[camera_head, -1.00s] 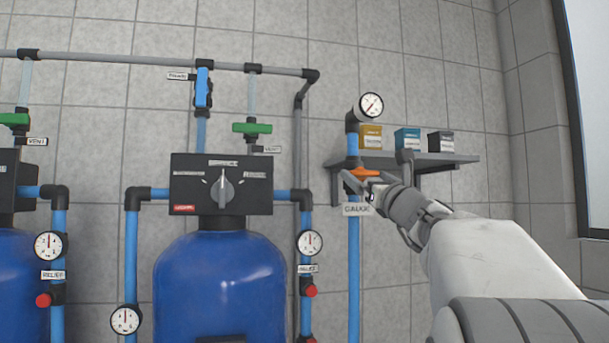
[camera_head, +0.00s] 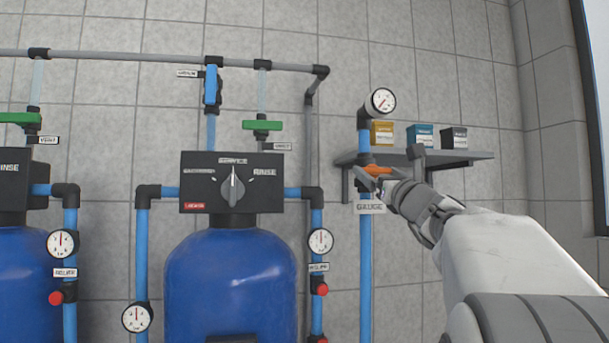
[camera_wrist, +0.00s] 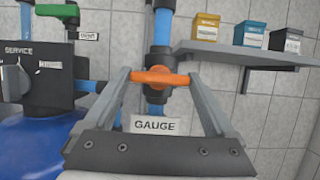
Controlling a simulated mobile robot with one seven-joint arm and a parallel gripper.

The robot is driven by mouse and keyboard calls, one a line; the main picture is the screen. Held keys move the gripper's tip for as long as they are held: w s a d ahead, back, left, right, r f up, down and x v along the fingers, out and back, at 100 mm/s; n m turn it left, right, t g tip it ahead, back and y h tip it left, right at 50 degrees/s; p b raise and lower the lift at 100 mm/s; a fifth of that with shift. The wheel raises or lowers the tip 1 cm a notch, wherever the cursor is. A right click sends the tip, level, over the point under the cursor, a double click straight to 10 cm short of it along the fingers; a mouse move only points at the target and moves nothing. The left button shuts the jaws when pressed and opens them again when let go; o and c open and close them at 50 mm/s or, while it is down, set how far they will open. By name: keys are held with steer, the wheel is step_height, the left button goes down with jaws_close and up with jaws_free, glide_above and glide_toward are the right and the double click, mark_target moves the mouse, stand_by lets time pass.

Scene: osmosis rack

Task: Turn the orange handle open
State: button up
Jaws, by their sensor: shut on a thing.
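The orange handle (camera_head: 377,170) sits on the vertical blue gauge pipe (camera_head: 365,240) at the right, above the GAUGE label (camera_head: 370,207). In the wrist view the orange handle (camera_wrist: 159,78) lies crosswise over the pipe, roughly level. My gripper (camera_head: 372,178) reaches in from the right. In the wrist view its two fingers (camera_wrist: 160,80) are at the two ends of the handle, one on each side, shut on it. A round dial gauge (camera_head: 382,101) tops the pipe.
A grey shelf (camera_head: 460,158) with several small boxes (camera_head: 419,136) stands just behind and right of the pipe. A blue tank (camera_head: 230,285) with a black control head (camera_head: 232,182) stands to the left. Green handles (camera_head: 262,125) are at upper left.

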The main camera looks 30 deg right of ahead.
steer(key=shift+n+y, duration=0.4)
steer(key=shift+n, duration=0.1)
steer(key=n+y, duration=0.1)
steer(key=n, duration=0.1)
steer(key=n+y+b, duration=0.1)
steer(key=n, duration=0.2)
steer(key=shift+d+y, duration=0.1)
steer(key=shift+y, duration=0.2)
steer(key=n+y, duration=0.1)
steer(key=n, duration=0.2)
steer(key=n+y, duration=0.1)
steer(key=n, duration=0.2)
steer(key=shift+d+r+g+y, duration=0.1)
steer(key=shift+g+y, duration=0.3)
steer(key=n, duration=0.2)
steer(key=n+g+y+p, duration=0.1)
steer(key=n, duration=0.1)
steer(key=n+y, duration=0.1)
steer(key=n, duration=0.1)
steer(key=shift+d+r+n+g+p, duration=0.1)
steer(key=shift+r+n+g+p, duration=0.2)
steer(key=shift+g+p, duration=0.1)
steer(key=shift+n+g+p, duration=0.8)
steer(key=shift+n+p, duration=0.05)
steer(key=shift+n, duration=1.05)
steer(key=shift+f, duration=0.1)
steer(key=o, duration=1.1)
steer(key=shift+c, duration=0.2)
steer(key=shift+s, duration=0.1)
